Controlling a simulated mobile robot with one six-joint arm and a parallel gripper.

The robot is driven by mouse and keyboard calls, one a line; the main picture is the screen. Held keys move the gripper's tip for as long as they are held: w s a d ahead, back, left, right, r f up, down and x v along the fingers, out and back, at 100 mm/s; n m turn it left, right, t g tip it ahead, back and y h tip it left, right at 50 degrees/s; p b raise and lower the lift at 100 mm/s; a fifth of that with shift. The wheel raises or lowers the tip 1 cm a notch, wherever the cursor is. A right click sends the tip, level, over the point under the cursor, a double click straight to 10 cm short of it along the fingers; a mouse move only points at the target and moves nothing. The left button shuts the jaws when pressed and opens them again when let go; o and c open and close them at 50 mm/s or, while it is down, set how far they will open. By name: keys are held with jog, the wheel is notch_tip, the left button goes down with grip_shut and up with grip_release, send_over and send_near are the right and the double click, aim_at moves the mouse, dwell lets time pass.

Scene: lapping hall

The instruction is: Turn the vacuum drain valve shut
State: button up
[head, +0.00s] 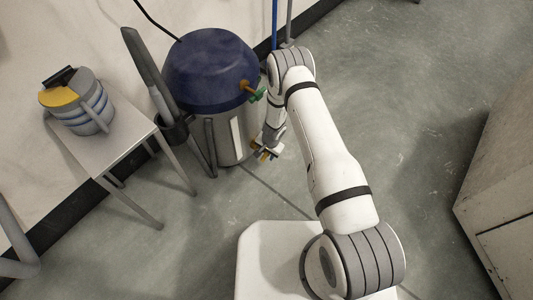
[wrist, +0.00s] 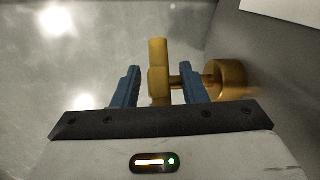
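The vacuum (head: 209,75) stands on the floor, with a blue domed lid and a grey body. In the wrist view, the brass drain valve's flat handle (wrist: 158,72) stands upright between my fingers. A short stem joins it to a round brass fitting (wrist: 226,80) on the right. My gripper (wrist: 157,88) is open around the handle, with a gap on each side; the right finger is nearer and overlaps the stem. In the head view, my gripper (head: 267,152) is low beside the vacuum's right side, and the valve there is mostly hidden.
A brass fitting with a green handle (head: 257,95) sticks out from the lid's right edge. A small table (head: 125,135) with a grey and yellow device (head: 77,100) stands left. A cabinet (head: 500,190) is at the right.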

grip_shut()
